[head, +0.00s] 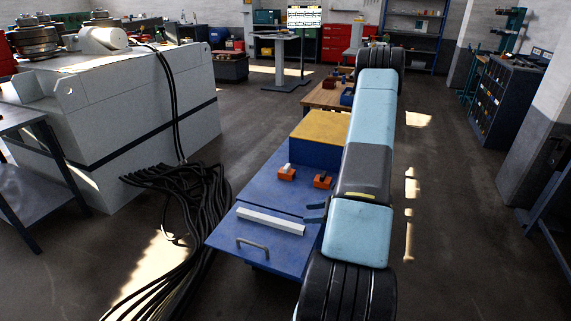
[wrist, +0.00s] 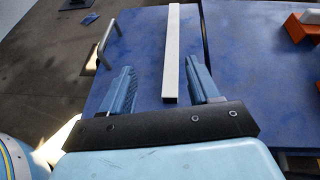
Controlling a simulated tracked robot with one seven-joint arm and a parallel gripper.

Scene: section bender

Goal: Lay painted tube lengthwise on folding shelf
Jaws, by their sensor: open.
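The painted tube (head: 270,221) is a long, pale, square-section bar. It lies flat on the blue folding shelf (head: 225,237), along the seam with the blue panel behind it. In the wrist view the tube (wrist: 174,45) runs away from me, left of the seam, on the shelf (wrist: 140,40). My gripper (head: 308,214) is open and empty at the tube's right end. In the wrist view my fingers (wrist: 159,70) stand either side of the tube's near end, the right finger closer. I cannot tell whether it touches. My arm hides the shelf's right side in the head view.
A grey handle (head: 252,245) stands on the shelf's front edge. Two orange blocks (head: 287,174) (head: 322,181) sit on the blue panel (head: 262,183) behind. A blue box with a yellow top (head: 320,126) stands beyond. Black cables (head: 185,200) lie on the floor at left.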

